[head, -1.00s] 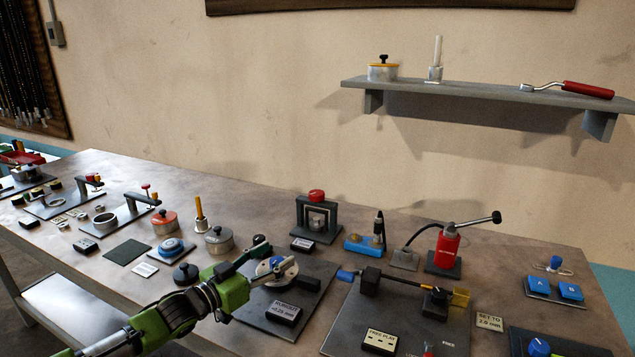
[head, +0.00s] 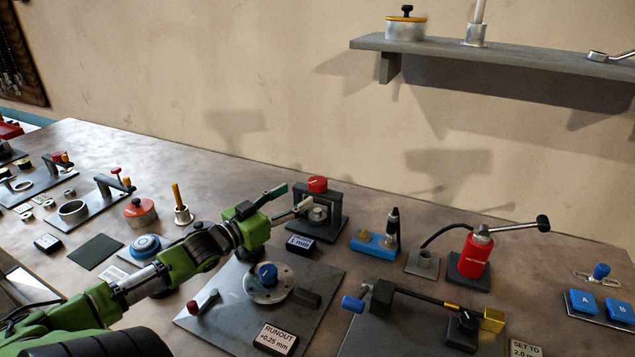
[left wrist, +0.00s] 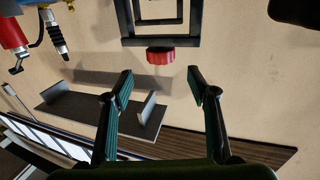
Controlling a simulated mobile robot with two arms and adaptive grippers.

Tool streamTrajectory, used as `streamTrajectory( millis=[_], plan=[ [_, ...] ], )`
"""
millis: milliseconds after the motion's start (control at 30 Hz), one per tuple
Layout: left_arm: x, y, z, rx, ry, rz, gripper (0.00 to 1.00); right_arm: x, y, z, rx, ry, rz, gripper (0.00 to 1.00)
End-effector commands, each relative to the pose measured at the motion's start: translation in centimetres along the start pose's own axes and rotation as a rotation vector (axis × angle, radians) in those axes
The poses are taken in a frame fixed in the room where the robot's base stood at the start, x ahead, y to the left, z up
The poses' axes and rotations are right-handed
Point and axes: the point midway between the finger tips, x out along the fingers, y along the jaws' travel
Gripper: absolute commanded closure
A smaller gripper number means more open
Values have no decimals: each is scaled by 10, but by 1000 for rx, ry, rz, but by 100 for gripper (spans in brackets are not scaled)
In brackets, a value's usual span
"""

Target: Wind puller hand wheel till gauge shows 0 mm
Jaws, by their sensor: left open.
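The puller is a dark upright frame with a red hand wheel (head: 317,184) on top and a metal part (head: 318,214) inside it. A small black gauge plate (head: 301,244) in front seems to read 1 mm. My left gripper (head: 290,199) is open, just left of the hand wheel and apart from it. In the left wrist view the hand wheel (left wrist: 160,56) lies ahead, centred between the spread fingers (left wrist: 159,78), with nothing held. My right gripper is in neither view.
The runout plate with its blue knob (head: 268,272) lies below my left arm. A blue fixture (head: 374,242) and a red cylinder (head: 474,256) with a lever stand to the right. A pot (head: 140,212) and a candle-like rod (head: 177,198) stand left. A shelf (head: 500,54) hangs above.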

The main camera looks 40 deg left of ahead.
Motion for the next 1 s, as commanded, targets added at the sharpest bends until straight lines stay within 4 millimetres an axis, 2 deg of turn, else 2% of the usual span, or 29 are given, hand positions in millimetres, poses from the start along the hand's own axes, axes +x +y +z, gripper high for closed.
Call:
streamTrajectory(
  millis=[100,333,600,800,1000],
  plan=[
    [19,0,-3,3,5,0,47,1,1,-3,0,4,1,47],
    [50,0,-3,2,4,0,47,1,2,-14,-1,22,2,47],
    [82,0,-1,1,2,0,47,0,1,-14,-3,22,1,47],
    [95,0,-1,2,1,0,47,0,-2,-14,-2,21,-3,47],
    [99,0,0,2,0,0,47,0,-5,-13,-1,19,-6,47]
  ],
)
